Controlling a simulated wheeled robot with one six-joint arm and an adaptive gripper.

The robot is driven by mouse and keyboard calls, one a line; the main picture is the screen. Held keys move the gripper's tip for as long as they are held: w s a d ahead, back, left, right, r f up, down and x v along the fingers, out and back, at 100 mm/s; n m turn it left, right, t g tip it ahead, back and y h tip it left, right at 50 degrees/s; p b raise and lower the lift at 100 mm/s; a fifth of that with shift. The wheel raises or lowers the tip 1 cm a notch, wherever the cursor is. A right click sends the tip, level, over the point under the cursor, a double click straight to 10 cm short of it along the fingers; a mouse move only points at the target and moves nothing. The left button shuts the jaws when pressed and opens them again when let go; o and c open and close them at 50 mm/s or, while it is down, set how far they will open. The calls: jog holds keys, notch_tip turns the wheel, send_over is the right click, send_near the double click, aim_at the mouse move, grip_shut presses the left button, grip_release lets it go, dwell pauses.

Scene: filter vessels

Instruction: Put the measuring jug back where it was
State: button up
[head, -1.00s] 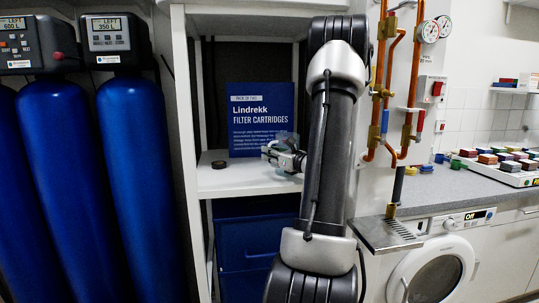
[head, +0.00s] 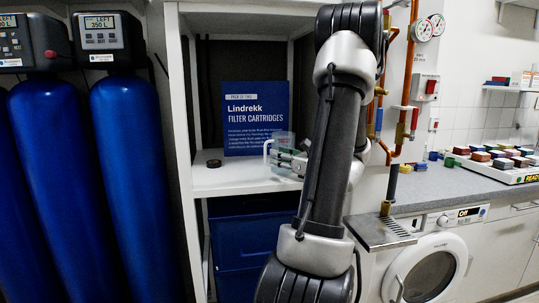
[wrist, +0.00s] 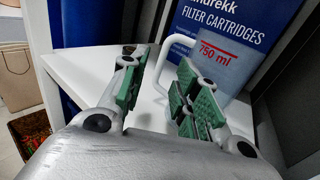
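The measuring jug (head: 283,138) is clear, with a pale handle, and stands on the white shelf (head: 232,183) in front of the right part of the blue cartridge box. In the wrist view the jug (wrist: 215,55) shows a red "750 ml" mark; its lower body is partly hidden by a finger. Its white handle is at its left. My gripper (head: 287,158) is at the jug in the head view. In the wrist view my gripper (wrist: 162,92) is open, green pads apart, with the handle showing in the gap; I cannot tell whether they touch it.
The blue Lindrekk filter cartridges box (head: 258,118) stands behind the jug. A small dark roll (head: 214,163) lies on the shelf to the left. Blue filter vessels (head: 135,180) stand further left. Copper pipes (head: 408,80) and a counter are at the right.

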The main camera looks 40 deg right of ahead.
jog(key=s+a+n+g+y, duration=0.4)
jog(key=a+n, duration=0.3)
jog(key=a, duration=0.5)
jog(key=s+a+n+g+y, duration=0.2)
jog(key=a+n+g+y, duration=0.4)
jog(key=a, duration=0.7)
jog(key=s+a+f+n+g+h, duration=0.2)
jog(key=s+a+n+g+h, duration=0.25)
jog(key=s+n, duration=0.45)
jog(key=s+d+r+n+h, duration=0.1)
jog(key=n+h, duration=0.1)
jog(key=n, duration=0.2)
jog(key=s+d+r+n+h, duration=0.1)
jog(key=n+h, duration=0.1)
jog(key=n, duration=0.3)
jog(key=s+d+r+n+t+h, duration=0.1)
jog(key=s+n+h, duration=0.1)
jog(key=n, duration=0.2)
jog(key=shift+r+h, duration=0.1)
jog(key=shift+h, duration=0.15)
